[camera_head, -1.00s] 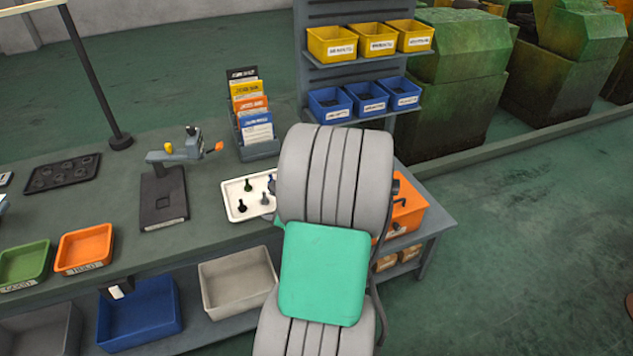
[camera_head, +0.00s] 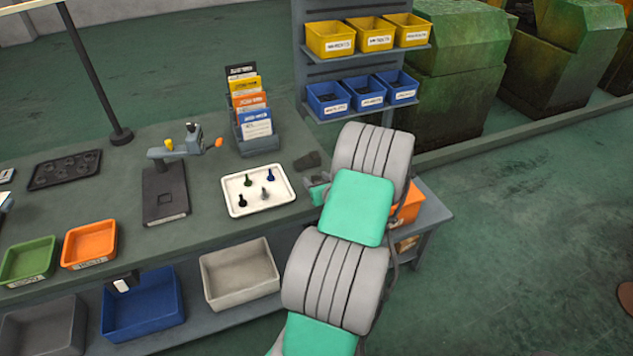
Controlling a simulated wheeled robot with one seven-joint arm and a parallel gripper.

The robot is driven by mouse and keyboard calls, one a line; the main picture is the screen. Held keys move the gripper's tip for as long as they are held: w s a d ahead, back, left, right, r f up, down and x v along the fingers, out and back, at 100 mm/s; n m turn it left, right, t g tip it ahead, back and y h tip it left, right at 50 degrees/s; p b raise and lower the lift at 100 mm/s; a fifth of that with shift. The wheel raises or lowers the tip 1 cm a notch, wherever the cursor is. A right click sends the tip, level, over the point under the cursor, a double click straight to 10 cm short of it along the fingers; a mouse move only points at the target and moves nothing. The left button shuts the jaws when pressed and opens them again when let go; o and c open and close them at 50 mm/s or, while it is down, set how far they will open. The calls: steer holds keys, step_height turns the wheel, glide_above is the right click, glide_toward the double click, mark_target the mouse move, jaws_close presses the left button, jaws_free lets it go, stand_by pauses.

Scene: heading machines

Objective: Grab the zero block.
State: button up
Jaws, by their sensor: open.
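I cannot single out a zero block for certain in the head view. My gripper (camera_head: 307,162) appears as a small dark shape at the end of my arm, over the right part of the bench and right of the white tray. Its jaws are open, though the fingers are small and hard to make out. Nothing shows held in it. A grey gauge stand (camera_head: 165,190) with a dark base and an orange-tipped lever stands on the bench, left of the white tray (camera_head: 236,211). My arm hides part of the bench's right end.
The white tray holds several small dark and coloured pins. A card rack (camera_head: 255,146) stands behind it. Orange (camera_head: 90,262) and green (camera_head: 27,280) bins sit at the front left. A shelf (camera_head: 350,60) with yellow and blue bins rises behind. An orange box (camera_head: 409,207) is partly hidden by my arm.

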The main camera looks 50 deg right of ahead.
jaws_close()
stand_by(0.3)
stand_by(0.3)
